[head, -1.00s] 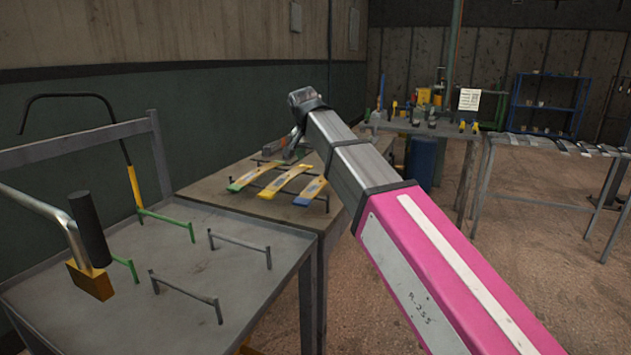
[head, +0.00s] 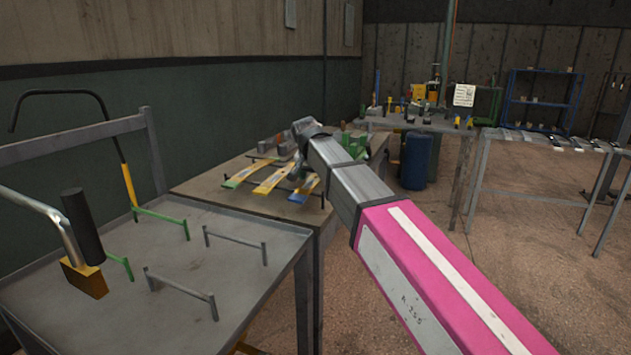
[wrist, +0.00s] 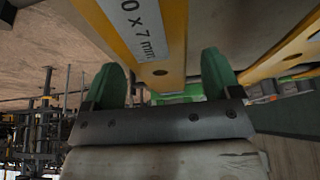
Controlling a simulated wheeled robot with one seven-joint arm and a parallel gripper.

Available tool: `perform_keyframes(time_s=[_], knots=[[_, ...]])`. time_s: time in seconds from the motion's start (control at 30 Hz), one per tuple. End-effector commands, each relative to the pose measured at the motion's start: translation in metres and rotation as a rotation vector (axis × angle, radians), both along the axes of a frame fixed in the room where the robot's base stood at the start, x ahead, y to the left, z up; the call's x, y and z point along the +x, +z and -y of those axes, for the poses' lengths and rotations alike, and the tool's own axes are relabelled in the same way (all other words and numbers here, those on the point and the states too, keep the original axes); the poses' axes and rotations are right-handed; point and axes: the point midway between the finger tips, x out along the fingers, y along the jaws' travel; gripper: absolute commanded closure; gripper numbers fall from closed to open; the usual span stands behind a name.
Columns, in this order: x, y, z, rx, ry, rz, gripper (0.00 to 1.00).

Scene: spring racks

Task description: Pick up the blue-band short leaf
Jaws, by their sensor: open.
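Three leaves lie side by side across a low rack on the middle bench in the head view. My gripper (head: 299,170) is over the right leaf, partly hidden by my own arm. In the wrist view its green fingertips (wrist: 163,78) are wide apart and empty.
A second yellow leaf (wrist: 285,55) runs close on the right in the wrist view. The near grey table (head: 240,300) holds empty stands and a brass-headed tool (head: 83,277). A blue bin (head: 415,160) stands behind my arm. Open floor lies to the right.

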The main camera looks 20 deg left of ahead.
Motion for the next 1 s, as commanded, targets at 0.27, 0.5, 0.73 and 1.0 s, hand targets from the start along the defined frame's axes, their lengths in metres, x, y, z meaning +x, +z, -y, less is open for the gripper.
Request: perform_keyframes(time_s=[0.27,0.5,0.73,1.0], knots=[[0.0,-0.001,0.0,0.0,0.0,0.0,0.37],[0.001,0.0,0.0,0.001,0.0,0.002,0.85],[0.001,0.002,0.0,0.001,0.0,0.002,0.85],[0.001,0.025,-0.001,0.002,0.0,0.003,0.85]])
